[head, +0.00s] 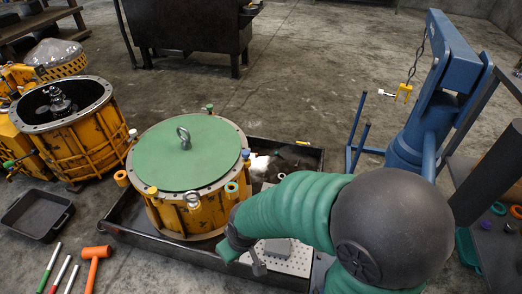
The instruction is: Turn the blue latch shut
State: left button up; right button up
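A yellow round transmission housing (182,215) with a green top plate (170,155) and a metal lifting eye sits in a dark tray. Small coloured fittings stand around its rim. My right arm, in a green sleeve, comes in from the lower right. Its gripper (254,258) points down just in front of the housing, below and apart from the blue fitting. The finger gap is not clear. My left gripper is not in view.
The tray (130,238) also holds a perforated plate (290,262). An open yellow housing (80,130) stands at left. An orange mallet (95,258), coloured-handled tools and a black bin (38,214) lie on the floor. A blue hoist (425,120) with a chain stands at right.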

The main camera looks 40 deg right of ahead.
aim_at(246, 152)
jog(key=i+j+z, duration=0.15)
jog(key=z, duration=0.25)
jog(key=i+j+z, duration=0.2)
jog(key=z, duration=0.2)
jog(key=i+j+z, duration=0.15)
jog(key=z, duration=0.25)
